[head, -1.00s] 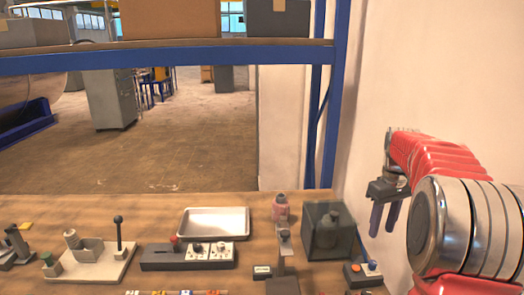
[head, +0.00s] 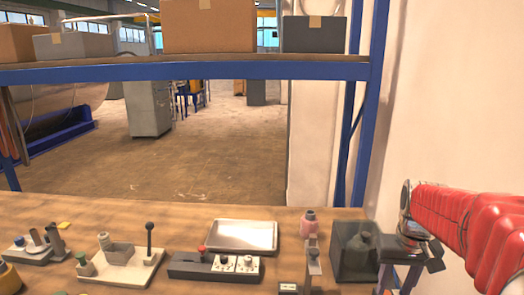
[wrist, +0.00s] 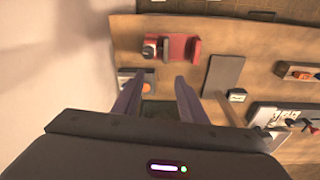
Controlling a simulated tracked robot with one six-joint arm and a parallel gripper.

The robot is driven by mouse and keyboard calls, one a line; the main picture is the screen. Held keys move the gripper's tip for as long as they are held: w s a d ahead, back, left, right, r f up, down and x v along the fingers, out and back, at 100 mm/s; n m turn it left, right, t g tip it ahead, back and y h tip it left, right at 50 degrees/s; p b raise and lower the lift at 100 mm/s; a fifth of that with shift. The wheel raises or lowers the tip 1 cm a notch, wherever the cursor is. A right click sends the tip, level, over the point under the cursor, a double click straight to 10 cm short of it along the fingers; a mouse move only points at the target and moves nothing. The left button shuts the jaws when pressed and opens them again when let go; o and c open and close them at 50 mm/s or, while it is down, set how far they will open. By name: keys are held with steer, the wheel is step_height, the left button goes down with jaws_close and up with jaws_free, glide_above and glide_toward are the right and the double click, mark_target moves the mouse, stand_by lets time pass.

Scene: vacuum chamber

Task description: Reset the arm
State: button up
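My red-sleeved arm (head: 455,220) reaches in from the right edge in the head view. My gripper (head: 398,280) is at its end, with its fingers pointing down beside the dark translucent box at the right of the bench. In the wrist view, the two dark fingers of my gripper (wrist: 157,85) stand apart. Nothing is seen held between them. The fingertips are partly cut off by the bottom of the head view.
A blue shelf (head: 200,72) carries boxes above. A pale wall (head: 440,90) is close at right.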

steer(key=s+a+r+n+t, duration=0.1)
steer(key=s+a+r+t, duration=0.1)
steer(key=s+a, duration=0.6)
steer(key=s+a+r+n+t, duration=0.1)
steer(key=s+a+r+t, duration=0.1)
steer(key=s+a, duration=0.5)
steer(key=shift+s+a, duration=0.4)
steer(key=shift+s, duration=0.2)
steer(key=shift+c, duration=0.3)
stand_by(0.4)
